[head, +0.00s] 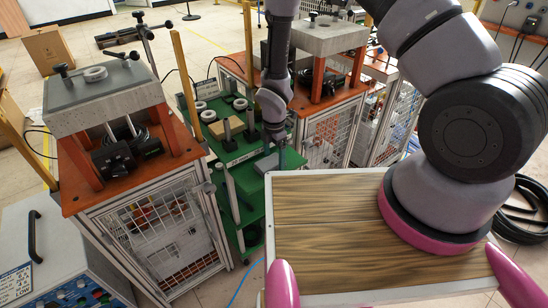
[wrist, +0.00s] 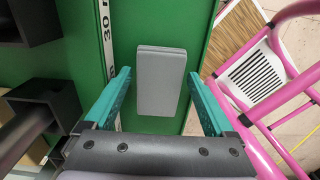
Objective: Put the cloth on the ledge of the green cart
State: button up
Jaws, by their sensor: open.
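The cloth is a grey folded rectangle (wrist: 161,82) lying flat on the green surface of the cart (wrist: 190,30). In the head view the cloth (head: 266,163) shows near the front edge of the green cart (head: 246,203). My gripper (head: 278,147) points down above it in the head view. In the wrist view my gripper (wrist: 160,74) is open, with one teal finger on each side of the cloth and green showing between. Nothing is between the fingers in grip. The exact height above the cloth is hard to tell.
Dark blocks (wrist: 45,98) stand left of the cloth. The cart's top also holds posts, rings and a tan box (head: 230,128). Orange-topped caged machines stand left (head: 160,225) and right (head: 330,130) of the cart. My wooden-topped base is in front.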

notch_tip(320, 180, up, 12)
dwell(0.4)
notch_tip(320, 180, up, 12)
jog(key=f+m+t, duration=0.1)
jog(key=m, duration=0.4)
send_over(274, 160)
jog(key=w+d, duration=0.4)
jog(key=d, duration=0.1)
jog(key=s+d+r+m+t, duration=0.1)
jog(key=d+r+m, duration=0.25)
jog(key=r, duration=0.25)
jog(key=s+d+r+m+t, duration=0.1)
jog(key=d+r+m, duration=0.25)
jog(key=r, duration=0.35)
jog(key=s+d+r+m+t+y, duration=0.1)
jog(key=s+d+r+m+t, duration=0.1)
jog(key=s+d+r+m, duration=0.3)
jog(key=s+d+r+m+t+y, duration=0.1)
jog(key=s+d+r+m, duration=0.3)
jog(key=s+r+m, duration=0.6)
notch_tip(274, 160, up, 3)
jog(key=shift+s+d+m+t, duration=0.2)
jog(key=shift+d+m+t, duration=0.15)
jog(key=shift+m+t, duration=0.45)
